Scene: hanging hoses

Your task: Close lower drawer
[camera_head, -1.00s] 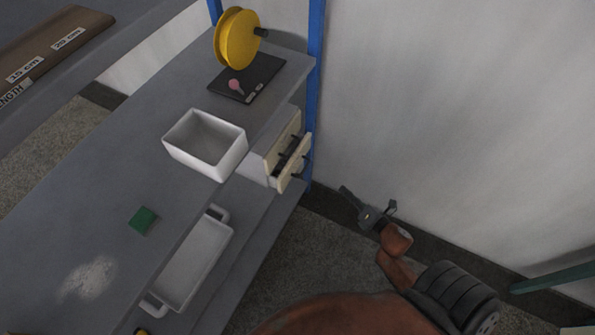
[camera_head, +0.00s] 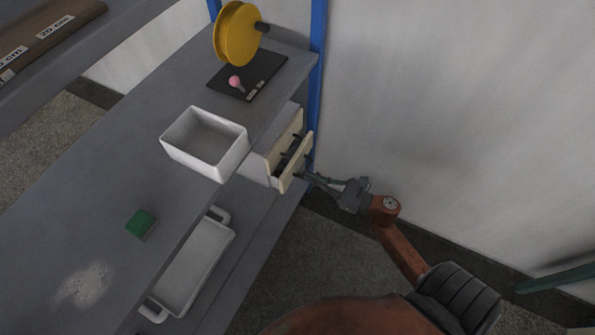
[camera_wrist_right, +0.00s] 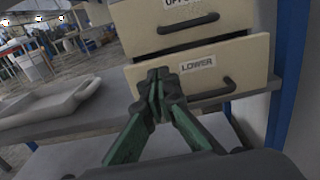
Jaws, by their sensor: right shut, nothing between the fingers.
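The lower drawer (camera_head: 297,165) sticks out from the cabinet under the worktop in the head view. Its cream front, labelled LOWER, fills the middle of the right wrist view (camera_wrist_right: 245,62) and has a dark bar handle (camera_wrist_right: 213,93). The upper drawer (camera_head: 287,140) sits above it, set further back. My right gripper (camera_head: 310,177) is beside the front of the lower drawer. In the right wrist view its fingertips (camera_wrist_right: 157,82) are together, empty, in front of the left part of the drawer front. I cannot tell whether they touch it. My left gripper is not in view.
A white bin (camera_head: 206,145) stands on the worktop near its edge. A white tray (camera_head: 197,262) sits on the shelf below. A blue post (camera_head: 317,70) and the wall (camera_head: 450,100) bound the right side. The floor beside the shelf is open.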

